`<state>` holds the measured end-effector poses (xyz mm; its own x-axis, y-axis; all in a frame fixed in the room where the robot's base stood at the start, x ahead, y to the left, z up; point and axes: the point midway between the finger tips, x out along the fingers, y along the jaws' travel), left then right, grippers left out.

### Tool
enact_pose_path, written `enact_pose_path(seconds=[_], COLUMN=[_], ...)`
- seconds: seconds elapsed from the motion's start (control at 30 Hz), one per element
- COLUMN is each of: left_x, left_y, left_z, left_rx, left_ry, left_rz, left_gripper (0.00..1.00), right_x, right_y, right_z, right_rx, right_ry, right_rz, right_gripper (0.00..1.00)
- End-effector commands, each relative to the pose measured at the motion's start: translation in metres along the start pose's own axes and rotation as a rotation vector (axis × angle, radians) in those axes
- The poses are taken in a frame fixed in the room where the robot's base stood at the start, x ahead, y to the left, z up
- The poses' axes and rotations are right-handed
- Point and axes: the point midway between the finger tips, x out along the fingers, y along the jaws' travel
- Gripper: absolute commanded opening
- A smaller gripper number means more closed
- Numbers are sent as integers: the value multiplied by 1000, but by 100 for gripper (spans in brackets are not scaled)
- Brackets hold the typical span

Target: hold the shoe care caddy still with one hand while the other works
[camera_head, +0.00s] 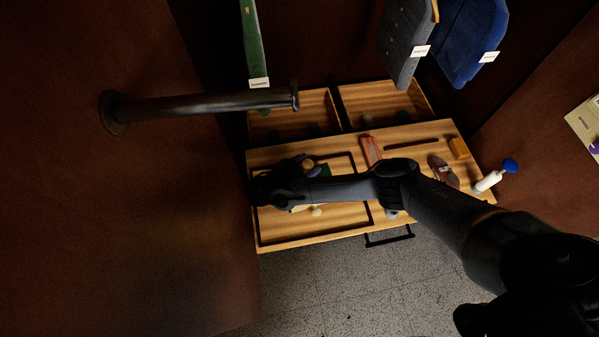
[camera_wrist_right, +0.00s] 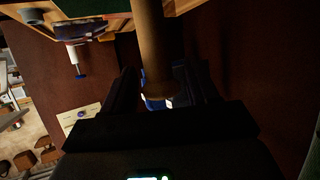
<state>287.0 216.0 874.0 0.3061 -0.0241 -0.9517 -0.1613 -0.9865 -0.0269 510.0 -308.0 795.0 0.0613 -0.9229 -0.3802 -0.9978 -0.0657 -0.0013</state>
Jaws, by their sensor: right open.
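The wooden tray-like top (camera_head: 355,235) of a pulled-out unit lies at the middle of the head view, with a framed recess on its left. My right arm reaches over it from the right. My right gripper (camera_head: 267,190) is above the recess and is dark and hard to make out. Small items show around it: a brown knob (camera_head: 308,164), a green piece (camera_head: 325,171) and a cream piece (camera_head: 317,211). I cannot tell which parts belong to the caddy. In the right wrist view, a round wooden bar (camera_wrist_right: 152,45) reaches between the open fingers (camera_wrist_right: 158,92). My left gripper is out of view.
A dark bar (camera_head: 200,106) juts out at the left. Clothes (camera_head: 404,45) hang above. Floor (camera_head: 330,285) is clear in front.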

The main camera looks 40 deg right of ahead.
Motion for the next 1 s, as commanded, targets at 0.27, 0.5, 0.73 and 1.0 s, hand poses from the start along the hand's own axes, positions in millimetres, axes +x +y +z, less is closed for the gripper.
enact_pose_path(seconds=[0.27, 0.5, 0.73, 1.0], left_x=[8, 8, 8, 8], left_y=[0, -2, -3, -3], left_z=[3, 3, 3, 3], left_rx=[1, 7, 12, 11], left_ry=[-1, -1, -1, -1], left_rz=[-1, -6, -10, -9], left_gripper=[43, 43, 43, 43], right_x=[22, 24, 23, 23], right_y=[0, 0, 0, 0], right_z=[0, 0, 0, 0], right_rx=[0, -1, -1, -1], right_ry=[-1, -1, -2, -2], right_rz=[0, -1, -1, -1], right_gripper=[59, 59, 37, 0])
